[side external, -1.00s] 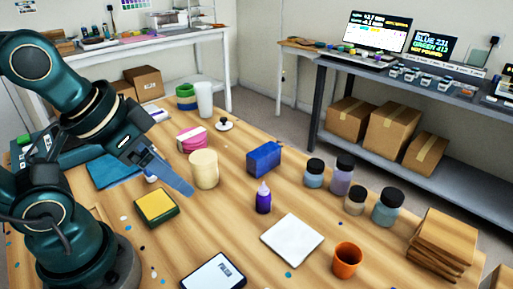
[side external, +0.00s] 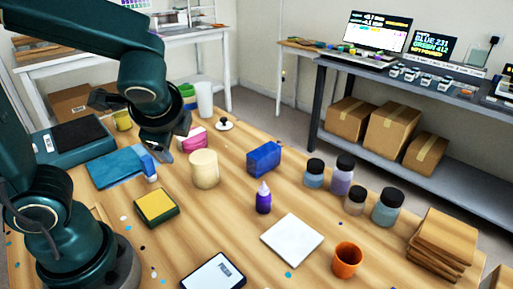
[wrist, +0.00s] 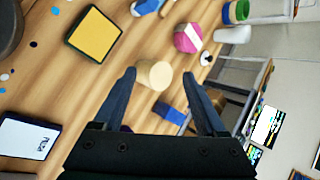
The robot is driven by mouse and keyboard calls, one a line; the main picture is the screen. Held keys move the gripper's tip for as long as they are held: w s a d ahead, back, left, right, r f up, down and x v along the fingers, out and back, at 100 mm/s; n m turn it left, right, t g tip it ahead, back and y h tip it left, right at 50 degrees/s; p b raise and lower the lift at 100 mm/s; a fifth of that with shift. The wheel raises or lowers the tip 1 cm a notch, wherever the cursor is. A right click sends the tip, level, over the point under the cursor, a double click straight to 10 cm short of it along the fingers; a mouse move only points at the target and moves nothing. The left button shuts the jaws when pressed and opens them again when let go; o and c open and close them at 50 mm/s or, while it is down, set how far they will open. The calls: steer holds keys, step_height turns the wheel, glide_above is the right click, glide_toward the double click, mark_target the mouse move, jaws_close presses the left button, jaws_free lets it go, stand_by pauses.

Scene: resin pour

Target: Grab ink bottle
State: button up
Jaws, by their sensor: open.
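A small purple bottle with a pale pointed nozzle (side external: 263,199) stands upright on the wooden table, left of a white square tile (side external: 292,239). In the wrist view it is mostly hidden behind a finger. A small blue bottle with a white end (side external: 150,170) is at the edge of a blue cloth; its blue part shows at the top of the wrist view (wrist: 147,6). I cannot tell which is the ink bottle. My gripper (wrist: 160,76) is open and empty, above the table's far left part. A cream cylinder (wrist: 154,75) shows between its fingers, farther off.
The cream cylinder (side external: 204,170), a pink-and-white roll (side external: 194,140) and a blue block (side external: 264,158) stand mid-table. A yellow pad (side external: 155,207) is at left. Several lidded jars (side external: 387,208), an orange cup (side external: 347,260) and stacked boards (side external: 444,240) are at right.

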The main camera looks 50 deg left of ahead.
steer(key=w+d+f+m+t+y, duration=0.2)
steer(key=w+m, duration=0.4)
steer(key=m, duration=0.1)
steer(key=m+t, duration=0.4)
steer(key=m, duration=0.4)
glide_above(262, 200)
steer(key=w+a, duration=0.1)
steer(key=a, duration=0.3)
step_height(262, 200, down, 6)
steer(key=shift+d+r, duration=0.1)
steer(key=shift+d, duration=0.05)
steer(key=d+f+m, duration=0.1)
steer(key=d+f+m+t, duration=0.1)
steer(key=f, duration=0.1)
steer(key=s+d+f+m+h, duration=0.1)
steer(key=f, duration=0.1)
steer(key=shift+s+d+f+m, duration=0.1)
steer(key=shift+d+f+m, duration=0.15)
steer(key=shift+d+m, duration=0.15)
steer(key=shift+x, duration=2.3)
jaws_close()
